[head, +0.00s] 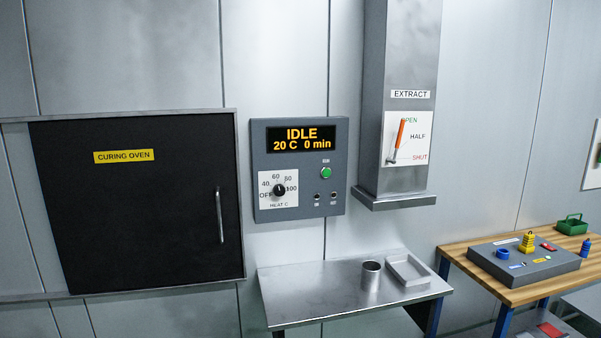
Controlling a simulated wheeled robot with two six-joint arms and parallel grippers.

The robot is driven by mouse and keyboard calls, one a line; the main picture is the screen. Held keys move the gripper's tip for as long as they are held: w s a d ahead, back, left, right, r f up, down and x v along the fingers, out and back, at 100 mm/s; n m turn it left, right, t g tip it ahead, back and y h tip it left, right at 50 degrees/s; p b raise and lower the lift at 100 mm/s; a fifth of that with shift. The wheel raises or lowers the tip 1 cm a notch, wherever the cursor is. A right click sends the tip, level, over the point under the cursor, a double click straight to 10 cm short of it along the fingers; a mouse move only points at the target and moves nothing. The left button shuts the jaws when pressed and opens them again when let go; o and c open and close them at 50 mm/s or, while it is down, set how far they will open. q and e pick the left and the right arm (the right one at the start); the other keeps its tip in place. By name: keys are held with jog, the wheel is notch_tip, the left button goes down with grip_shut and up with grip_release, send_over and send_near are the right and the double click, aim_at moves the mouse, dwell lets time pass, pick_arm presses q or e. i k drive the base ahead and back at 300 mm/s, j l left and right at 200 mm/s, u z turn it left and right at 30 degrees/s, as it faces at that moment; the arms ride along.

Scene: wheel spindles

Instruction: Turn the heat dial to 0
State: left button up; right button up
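The heat dial (279,190) is a black round knob on a white plate marked HEAT C. The knob's pointer is too small to read surely. The dial sits low on the left of a grey control panel (340,165) on the wall. The panel's display (301,139) reads IDLE, 20 C, 0 min. Neither of my grippers is in view.
A black curing oven door (130,220) with an upright handle (220,215) is left of the panel. A green button (326,173) is right of the dial. A steel table (330,305) with a cup and tray stands below. An extract duct (400,60) with an orange-handled lever is right.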

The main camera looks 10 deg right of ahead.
aim_at(279, 190)
jog(key=i+l+z, duration=0.25)
jog(key=l, duration=0.3)
jog(key=i+l+z, duration=0.25)
jog(key=i+l, duration=0.25)
